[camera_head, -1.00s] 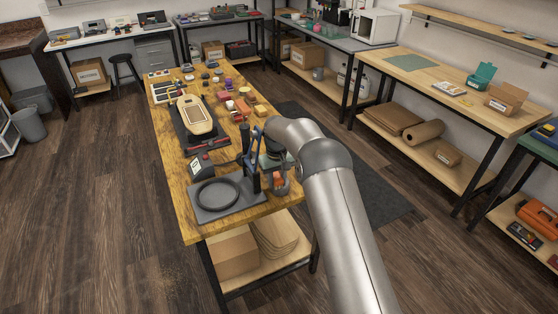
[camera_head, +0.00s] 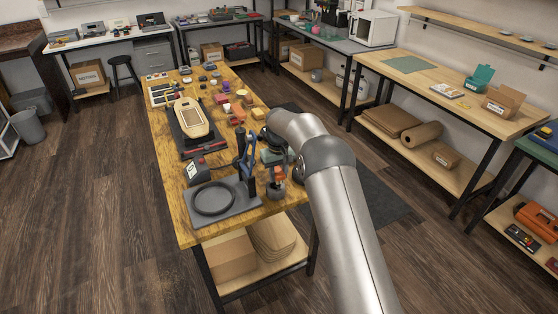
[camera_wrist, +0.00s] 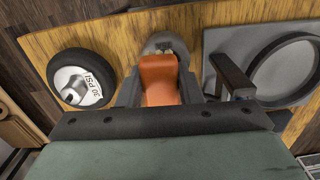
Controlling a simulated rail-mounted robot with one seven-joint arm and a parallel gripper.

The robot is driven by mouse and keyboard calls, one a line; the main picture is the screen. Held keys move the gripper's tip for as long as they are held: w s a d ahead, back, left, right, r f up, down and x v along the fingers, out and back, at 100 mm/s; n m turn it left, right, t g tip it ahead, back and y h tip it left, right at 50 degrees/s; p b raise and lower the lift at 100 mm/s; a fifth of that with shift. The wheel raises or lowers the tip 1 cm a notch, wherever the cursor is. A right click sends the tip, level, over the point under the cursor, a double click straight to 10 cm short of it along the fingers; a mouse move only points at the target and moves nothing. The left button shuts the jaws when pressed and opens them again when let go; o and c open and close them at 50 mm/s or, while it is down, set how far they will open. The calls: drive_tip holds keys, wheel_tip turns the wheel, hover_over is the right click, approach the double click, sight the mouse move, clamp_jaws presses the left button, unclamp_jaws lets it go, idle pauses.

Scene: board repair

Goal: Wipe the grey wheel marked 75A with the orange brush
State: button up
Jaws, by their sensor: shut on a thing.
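My gripper (camera_wrist: 161,93) is shut on the orange brush (camera_wrist: 158,76), which points away from the wrist between the fingers. In the wrist view, the brush's far end overlaps a grey wheel (camera_wrist: 158,40). The brush and gripper hide part of that wheel, and I cannot read its marking. I cannot tell whether the bristles touch it. In the head view, the brush (camera_head: 278,173) is just above the grey wheel (camera_head: 276,191) near the table's right edge. A black-tyred wheel (camera_wrist: 80,80) with a white hub lies to the left in the wrist view.
A grey stand with a round ring (camera_wrist: 280,70) is close on the right in the wrist view; it also shows in the head view (camera_head: 238,190). A blue upright tool (camera_head: 249,150) stands close beside my gripper. Several small parts crowd the wooden table (camera_head: 205,235) farther back.

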sight(279, 172)
drive_tip(key=shift+r+p, duration=1.05)
drive_tip(key=shift+r, duration=1.3)
